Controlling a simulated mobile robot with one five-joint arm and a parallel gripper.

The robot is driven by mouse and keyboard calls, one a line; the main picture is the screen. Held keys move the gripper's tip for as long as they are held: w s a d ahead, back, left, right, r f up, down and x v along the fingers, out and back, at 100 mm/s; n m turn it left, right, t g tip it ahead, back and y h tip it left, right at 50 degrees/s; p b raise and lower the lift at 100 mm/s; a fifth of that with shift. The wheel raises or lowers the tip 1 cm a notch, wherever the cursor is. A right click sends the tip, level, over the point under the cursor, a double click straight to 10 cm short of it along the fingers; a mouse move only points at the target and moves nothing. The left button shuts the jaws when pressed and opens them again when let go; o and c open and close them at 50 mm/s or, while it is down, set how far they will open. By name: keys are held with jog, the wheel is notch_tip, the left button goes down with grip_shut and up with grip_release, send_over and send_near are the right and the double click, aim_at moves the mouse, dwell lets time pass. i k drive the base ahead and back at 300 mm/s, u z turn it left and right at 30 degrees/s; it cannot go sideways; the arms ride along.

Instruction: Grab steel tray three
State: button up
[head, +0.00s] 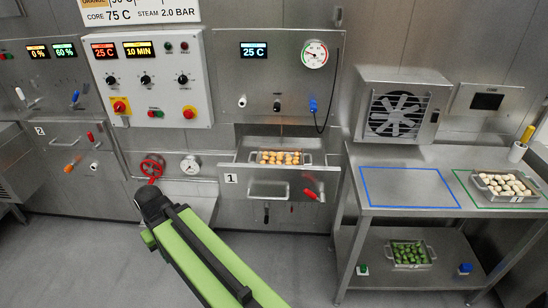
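Three steel trays show in the head view, and I can make out no number on any of them. One tray with pale pieces (505,188) sits on the steel table at the far right, inside a green outline. One tray with green pieces (410,254) lies on the table's lower shelf. One tray with orange-brown pieces (279,158) sits in the opening above the front marked 1. My green arm reaches up from the bottom middle to a dark joint at left of centre. No gripper fingers can be made out, and all trays are apart from the arm.
A blue outlined area (408,187) on the steel table is empty. A red valve wheel (152,168) stands just above my arm's dark joint. Floor (80,260) at the left is clear.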

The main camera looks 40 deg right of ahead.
aim_at(265, 155)
jog(key=i, duration=1.35)
jog(key=u, duration=0.05)
